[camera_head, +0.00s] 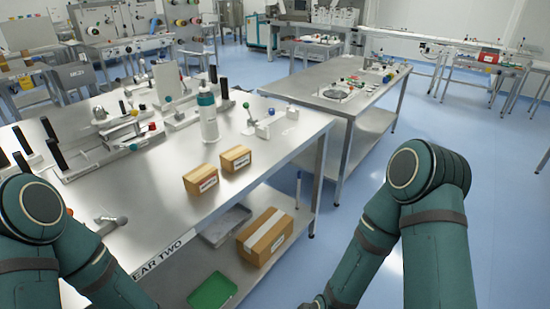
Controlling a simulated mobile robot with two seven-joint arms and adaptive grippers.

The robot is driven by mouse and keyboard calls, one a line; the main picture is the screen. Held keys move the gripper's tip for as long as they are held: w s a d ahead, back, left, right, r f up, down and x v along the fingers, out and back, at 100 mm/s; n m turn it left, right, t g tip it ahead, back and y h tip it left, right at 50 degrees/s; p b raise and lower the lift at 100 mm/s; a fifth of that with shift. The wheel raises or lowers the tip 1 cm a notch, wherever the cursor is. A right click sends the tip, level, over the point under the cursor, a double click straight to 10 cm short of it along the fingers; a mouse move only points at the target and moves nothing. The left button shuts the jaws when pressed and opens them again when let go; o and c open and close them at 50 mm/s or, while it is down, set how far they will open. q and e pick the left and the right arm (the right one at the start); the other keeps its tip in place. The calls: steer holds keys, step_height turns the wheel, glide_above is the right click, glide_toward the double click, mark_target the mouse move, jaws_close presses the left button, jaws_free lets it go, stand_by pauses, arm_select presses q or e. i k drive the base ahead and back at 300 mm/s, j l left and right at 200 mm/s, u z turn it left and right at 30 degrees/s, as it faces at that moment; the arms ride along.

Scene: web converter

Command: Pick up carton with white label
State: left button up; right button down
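Two small brown cartons stand on the steel table near its front edge. The left carton (200,179) has a pale label with reddish marks on its front. The right carton (236,158) has a small white label with dark marks. A larger brown carton (264,237) with a broad pale strip over its top and a small white label on its side sits on the lower shelf. My two arms come in from the lower left and lower right. Both grippers are outside the picture, and neither arm visibly touches a carton.
A white bottle (208,116) with a teal top stands behind the small cartons. Fixtures with black handles fill the table's left and back. A green tray (212,290) and a grey tray (225,226) lie on the lower shelf. Blue floor is clear at right.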

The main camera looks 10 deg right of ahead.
mark_target(232, 160)
steer(key=i+l+u, duration=0.1)
steer(key=i+l, duration=0.4)
steer(key=l, duration=0.2)
steer(key=i+l+u, duration=0.15)
steer(key=l, duration=0.25)
steer(key=i+l, duration=0.3)
steer(key=i+l+u, duration=0.05)
